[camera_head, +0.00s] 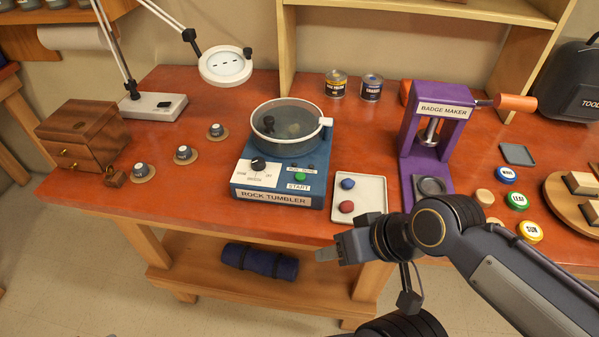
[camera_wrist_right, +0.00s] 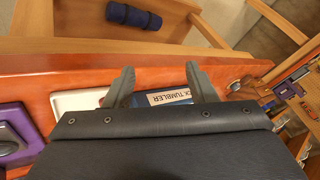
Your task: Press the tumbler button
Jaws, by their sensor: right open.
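The rock tumbler (camera_head: 276,155) stands on the red-brown bench, with a clear-lidded drum on top and a blue base. Its green START button (camera_head: 298,186) is on the right of the sloped front panel, beside a white dial plate with a black knob (camera_head: 258,163). My right gripper (camera_head: 322,254) is in front of the bench edge, below and right of the tumbler, apart from it. In the right wrist view its two fingers (camera_wrist_right: 163,85) are spread and empty, with part of the tumbler's label (camera_wrist_right: 170,97) showing between them. My left gripper is not in view.
A white tray (camera_head: 371,207) with red and blue stones sits right of the tumbler. The purple badge maker (camera_head: 413,150) stands farther right. Small pots on coasters (camera_head: 184,155) are at left. A rolled blue mat (camera_head: 260,261) lies on the lower shelf.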

